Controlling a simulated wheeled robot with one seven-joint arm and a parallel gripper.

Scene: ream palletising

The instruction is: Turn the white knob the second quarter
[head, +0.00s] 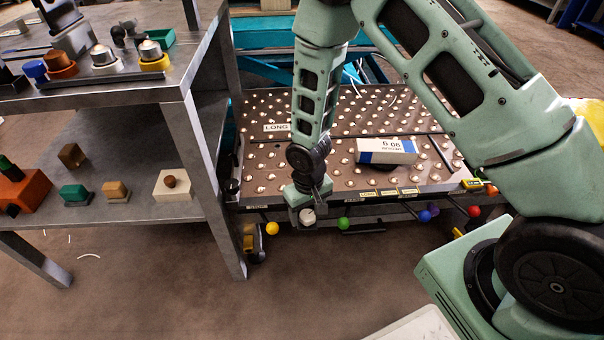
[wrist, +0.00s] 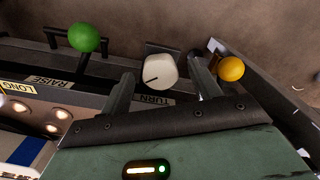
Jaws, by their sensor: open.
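My gripper (wrist: 163,84) is open, with one finger to the left and one to the right of the knob. The knob lies between and slightly beyond the fingertips; I cannot tell whether either touches it. In the head view the white knob (head: 307,216) shows just below my gripper (head: 310,203), which points down at the front edge and hides part of the knob's surroundings.
A green ball handle (wrist: 84,37) and a yellow ball handle (wrist: 231,69) flank the knob. A blue-and-white ream (head: 387,151) lies on the ball-studded table (head: 265,160). A metal shelf (head: 130,85) with several fixtures stands at the left. Red and blue balls line the front edge further right.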

